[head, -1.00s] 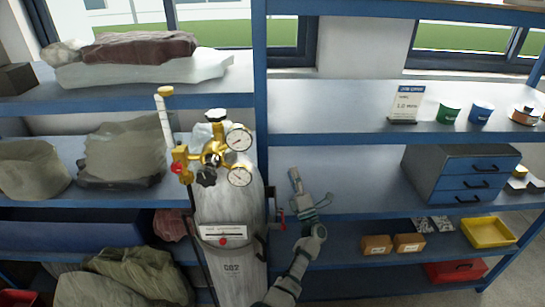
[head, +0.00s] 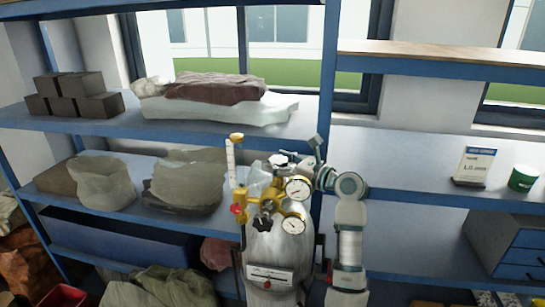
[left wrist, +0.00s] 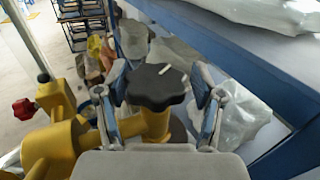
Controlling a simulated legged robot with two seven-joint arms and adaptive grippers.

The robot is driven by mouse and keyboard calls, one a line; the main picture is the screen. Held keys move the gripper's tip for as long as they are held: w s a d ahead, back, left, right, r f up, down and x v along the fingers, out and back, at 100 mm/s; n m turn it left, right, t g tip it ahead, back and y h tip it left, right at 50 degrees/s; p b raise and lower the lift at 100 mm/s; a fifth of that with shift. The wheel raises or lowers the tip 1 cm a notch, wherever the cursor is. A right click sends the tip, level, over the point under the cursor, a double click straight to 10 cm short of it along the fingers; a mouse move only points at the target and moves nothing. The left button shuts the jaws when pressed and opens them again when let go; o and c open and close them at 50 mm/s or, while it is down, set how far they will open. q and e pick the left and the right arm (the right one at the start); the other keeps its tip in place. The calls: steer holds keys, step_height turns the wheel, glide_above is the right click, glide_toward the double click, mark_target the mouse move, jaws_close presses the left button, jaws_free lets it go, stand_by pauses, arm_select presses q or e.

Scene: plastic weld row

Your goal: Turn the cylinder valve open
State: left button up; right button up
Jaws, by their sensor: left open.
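The grey CO2 cylinder (head: 280,262) stands upright in front of the shelf, with a yellow brass valve and regulator (head: 262,200) on top. The valve's black handwheel (head: 279,160) is at the very top, partly hidden by my gripper in the head view. In the left wrist view the black handwheel (left wrist: 158,87) with a white mark sits between my fingers. My left gripper (left wrist: 163,98) is open, one finger on each side of the handwheel, with a gap visible at the right finger. In the head view my left gripper (head: 303,160) reaches the handwheel from the right. My right gripper is not in view.
Two round gauges (head: 299,188) and a white tube with a yellow cap (head: 231,160) stand close around the valve. A blue shelf post (head: 328,100) rises just behind. Shelves hold wrapped bundles (head: 215,95) at left and a drawer unit (head: 510,245) at right.

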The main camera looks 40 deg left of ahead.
arm_select(q)
steer(key=shift+s+a, duration=0.2)
steer(key=shift+a, duration=1.05)
steer(key=shift+d, duration=0.2)
steer(key=shift+c, duration=1.2)
steer(key=shift+d, duration=0.1)
steer(key=c, duration=0.4)
steer(key=shift+r, duration=0.1)
steer(key=shift+c, duration=1.7)
steer(key=shift+a, duration=0.2)
steer(key=shift+c, duration=0.2)
